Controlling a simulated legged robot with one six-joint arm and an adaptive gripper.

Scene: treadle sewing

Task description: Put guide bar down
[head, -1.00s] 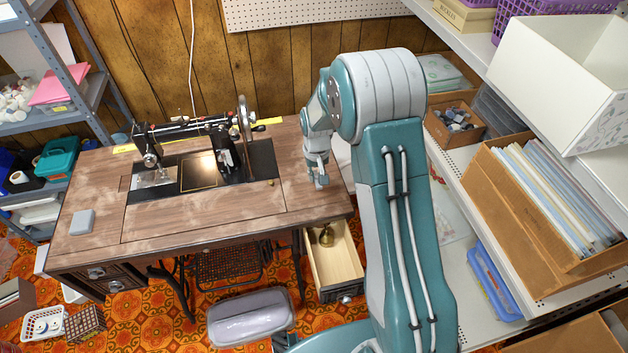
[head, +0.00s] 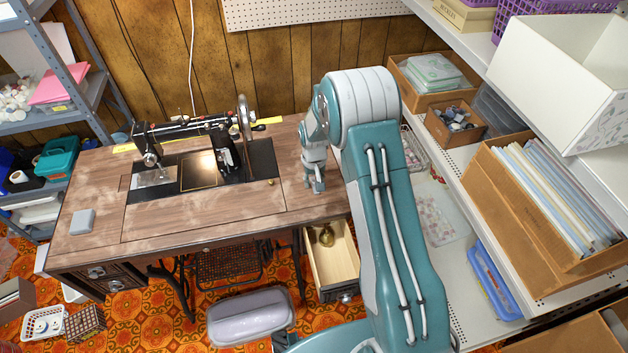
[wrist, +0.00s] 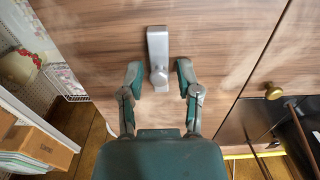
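The guide bar is a small grey metal piece (wrist: 157,48) with a flat plate and a rounded knob at its near end. In the wrist view it appears to lie on the wooden sewing table (wrist: 215,40). My gripper (wrist: 159,72) is open, with one finger on each side of the knob and a visible gap to both. In the head view my gripper (head: 316,188) is low over the right part of the table top (head: 220,222). I cannot pick out the bar there, behind or beneath the fingers.
The black sewing machine (head: 222,152) stands left of my gripper. An open drawer (head: 345,268) with a brass object (head: 326,236) juts out below the table's front right. A grey box (head: 83,222) sits at the table's left. Shelving with boxes (head: 455,122) stands at the right.

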